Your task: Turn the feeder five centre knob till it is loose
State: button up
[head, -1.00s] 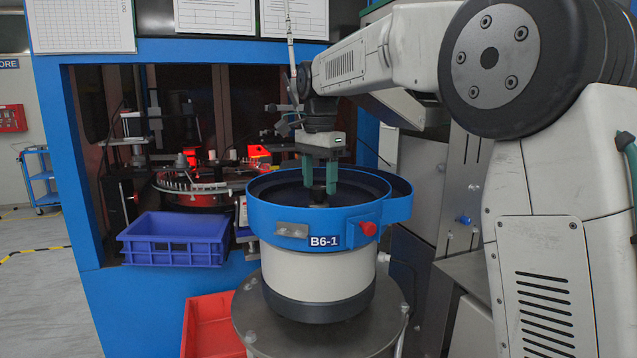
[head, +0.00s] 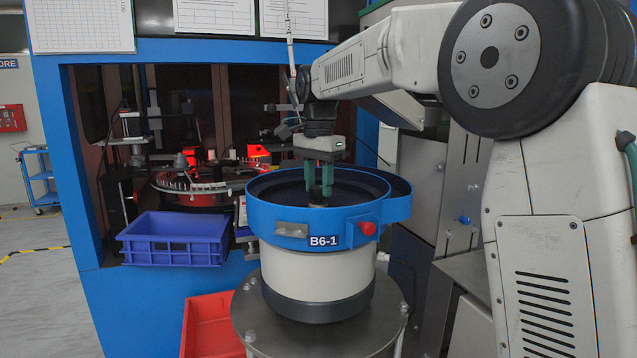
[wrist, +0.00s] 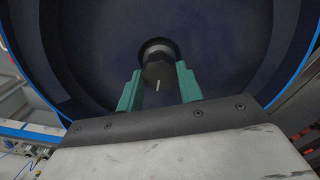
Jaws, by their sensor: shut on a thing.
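The dark centre knob (head: 317,196) stands in the middle of a blue-rimmed bowl feeder (head: 287,222). The bowl's label reads B6-1. In the wrist view the knob (wrist: 158,72) shows as a dark, faceted piece with a pale line on its top, above a lighter round base. My gripper (head: 319,188) reaches down into the bowl with green fingers. It is shut on the knob, one finger on each side, as the wrist view also shows. The knob's lower part is partly hidden by the fingers and the bowl rim.
A red button (head: 368,229) sits on the bowl's front right. A blue crate (head: 172,254) hangs at left and a red bin (head: 208,322) sits lower left. The machine's lit turntable (head: 190,196) lies behind. The bowl's dark floor is bare around the knob.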

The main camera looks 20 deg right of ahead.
jog(key=n, duration=0.8)
jog(key=shift+n, duration=0.3)
jog(key=n, duration=0.4)
jog(key=shift+a, duration=0.1)
jog(key=n, duration=0.8)
jog(key=shift+n, duration=0.3)
jog(key=n, duration=0.4)
jog(key=shift+n, duration=0.3)
jog(key=n, duration=0.3)
jog(key=shift+f+n, duration=0.1)
jog(key=shift+n, duration=0.2)
jog(key=shift+s+n, duration=0.1)
jog(key=shift+n, duration=1.8)
